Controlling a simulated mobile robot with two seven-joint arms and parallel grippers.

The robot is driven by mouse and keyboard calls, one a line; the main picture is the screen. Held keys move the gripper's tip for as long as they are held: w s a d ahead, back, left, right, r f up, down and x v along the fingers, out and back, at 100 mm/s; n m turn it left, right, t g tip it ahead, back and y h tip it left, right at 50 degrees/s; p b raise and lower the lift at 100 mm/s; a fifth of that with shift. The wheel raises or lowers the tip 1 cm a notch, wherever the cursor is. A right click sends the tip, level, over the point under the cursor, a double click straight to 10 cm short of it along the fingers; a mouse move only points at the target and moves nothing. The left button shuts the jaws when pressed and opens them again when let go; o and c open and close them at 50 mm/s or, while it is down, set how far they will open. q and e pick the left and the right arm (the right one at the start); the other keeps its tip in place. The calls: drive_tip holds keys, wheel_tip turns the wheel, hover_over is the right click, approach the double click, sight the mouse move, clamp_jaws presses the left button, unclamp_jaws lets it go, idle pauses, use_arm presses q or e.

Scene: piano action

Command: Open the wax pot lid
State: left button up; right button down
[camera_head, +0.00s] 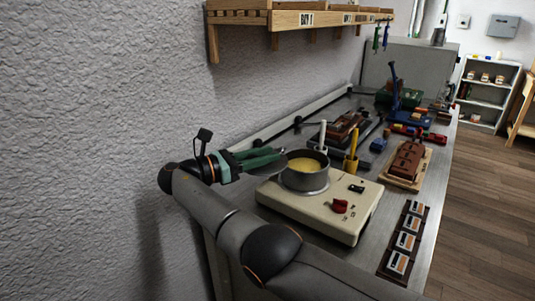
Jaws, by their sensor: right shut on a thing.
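The wax pot (304,179) is a dark round pot on a cream heater base (315,210) with a red knob. Its top is uncovered and yellow wax (304,164) shows inside. My right gripper (270,155) has green fingers and is just left of the pot. It is shut on the dark round lid (268,172), which is beside the pot's left rim, partly hidden by the fingers. I cannot tell whether the lid touches the rim. My left gripper is not in view.
A yellow-handled tool (352,153) and a white-handled one stand behind the pot. A brown block (407,160) lies on a wooden board to the right. A dark strip of labelled pieces (404,242) lies near the front edge. A wooden shelf (300,19) hangs on the wall above.

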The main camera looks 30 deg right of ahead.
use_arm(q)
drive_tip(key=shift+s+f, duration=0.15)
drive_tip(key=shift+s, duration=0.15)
use_arm(e)
drive_tip(key=c, duration=0.6)
unclamp_jaws()
